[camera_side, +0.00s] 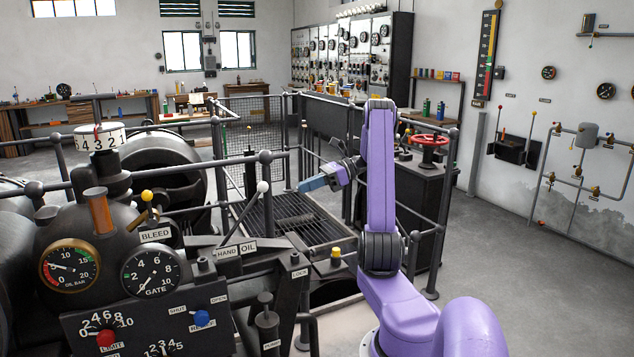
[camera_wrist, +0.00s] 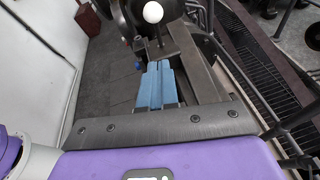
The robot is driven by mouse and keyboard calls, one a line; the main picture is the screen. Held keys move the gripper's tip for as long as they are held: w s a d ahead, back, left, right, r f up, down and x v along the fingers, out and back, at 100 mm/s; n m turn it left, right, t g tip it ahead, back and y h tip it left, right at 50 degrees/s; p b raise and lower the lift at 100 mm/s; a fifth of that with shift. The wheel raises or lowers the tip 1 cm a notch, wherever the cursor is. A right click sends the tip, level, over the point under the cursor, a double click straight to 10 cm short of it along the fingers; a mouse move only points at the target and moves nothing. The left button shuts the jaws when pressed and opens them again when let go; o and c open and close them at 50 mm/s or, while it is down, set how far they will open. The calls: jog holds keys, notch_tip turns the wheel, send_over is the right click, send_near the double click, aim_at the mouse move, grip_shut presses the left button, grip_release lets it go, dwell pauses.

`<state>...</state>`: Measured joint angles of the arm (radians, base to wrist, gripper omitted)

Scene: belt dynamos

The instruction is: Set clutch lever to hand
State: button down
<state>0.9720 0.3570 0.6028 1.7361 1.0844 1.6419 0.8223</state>
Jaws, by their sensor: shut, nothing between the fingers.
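A lever with a white ball knob (camera_side: 263,187) rises at a slant from the machine, leaning to the right, just above the HAND plate (camera_side: 228,252) and OIL plate (camera_side: 248,247). No clutch label is readable on it. The white ball also shows in the wrist view (camera_wrist: 153,12), beyond my fingertips. My gripper (camera_side: 302,186) has blue fingers and is to the right of the ball in the side view, apart from it. In the wrist view my gripper (camera_wrist: 158,66) has its fingers together, with nothing held.
A yellow-knobbed lever (camera_side: 147,196) stands by the BLEED plate. Gauges and a control panel (camera_side: 150,325) with red and blue knobs are at lower left. Railings (camera_side: 290,152) surround the grated pit. A red handwheel (camera_side: 428,140) is behind my arm.

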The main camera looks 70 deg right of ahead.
jog(key=w+a, duration=0.4)
jog(key=w, duration=0.2)
jog(key=shift+w+a+r, duration=0.25)
jog(key=shift+a, duration=0.05)
jog(key=shift+r, duration=0.1)
